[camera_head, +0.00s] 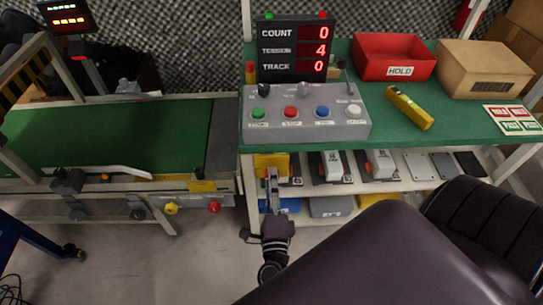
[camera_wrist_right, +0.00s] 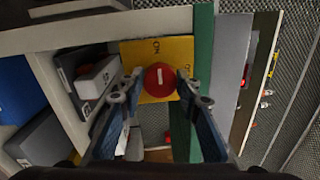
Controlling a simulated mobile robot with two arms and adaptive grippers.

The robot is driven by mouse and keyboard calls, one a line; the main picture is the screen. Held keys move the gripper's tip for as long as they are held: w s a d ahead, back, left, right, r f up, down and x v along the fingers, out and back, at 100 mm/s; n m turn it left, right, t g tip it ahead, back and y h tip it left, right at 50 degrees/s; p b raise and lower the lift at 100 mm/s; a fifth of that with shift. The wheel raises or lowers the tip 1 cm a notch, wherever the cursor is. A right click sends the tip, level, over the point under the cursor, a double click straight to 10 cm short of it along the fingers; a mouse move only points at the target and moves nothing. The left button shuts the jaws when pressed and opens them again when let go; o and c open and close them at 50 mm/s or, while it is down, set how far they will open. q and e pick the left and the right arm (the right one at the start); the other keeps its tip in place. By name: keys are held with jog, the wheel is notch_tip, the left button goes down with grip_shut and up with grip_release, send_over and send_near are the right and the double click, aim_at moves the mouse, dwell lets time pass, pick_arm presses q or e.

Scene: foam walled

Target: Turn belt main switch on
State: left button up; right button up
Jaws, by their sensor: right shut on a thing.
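The belt main switch is a round red knob (camera_wrist_right: 159,82) with a short white bar on a yellow plate (camera_wrist_right: 141,55). In the right wrist view the bar stands roughly upright in the picture; lettering that looks like ON is above the knob and more lettering is to its right. The yellow plate (camera_head: 266,161) also shows in the head view, below the table's front edge; the knob is hidden there. My left gripper is not in view.
A grey button box (camera_head: 305,131) stands on the green table, with a COUNT display (camera_head: 294,50) behind it. The conveyor (camera_head: 110,132) is at left, with a red button (camera_head: 214,207) on its front. A shelf (camera_head: 400,186) with several parts lies under the table.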

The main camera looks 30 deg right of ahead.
jog(key=shift+f, duration=0.1)
jog(key=o, duration=1.2)
jog(key=shift+c, duration=0.2)
jog(key=v, duration=1.2)
